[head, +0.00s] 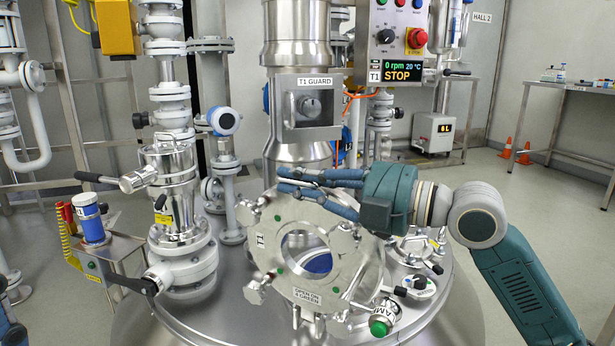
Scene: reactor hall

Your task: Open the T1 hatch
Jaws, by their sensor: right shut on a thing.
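The T1 hatch (272,262) is a round steel lid with a sight glass in the middle, on top of the steel vessel. It faces me at a tilt. Clamp knobs sit around its rim, with green dots beside some. Its label (307,295) reads "OPEN ON 4 GREEN". My right gripper (290,180) comes in from the right, with its blue fingers across the hatch's upper edge. It is shut on the hatch there; the exact contact spot is hard to see.
The T1 guard box (306,104) stands behind the hatch, and the control panel (395,45) reads "0 rpm 20 °C STOP". A steel valve column (180,200) stands left of the hatch. Open floor lies at right.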

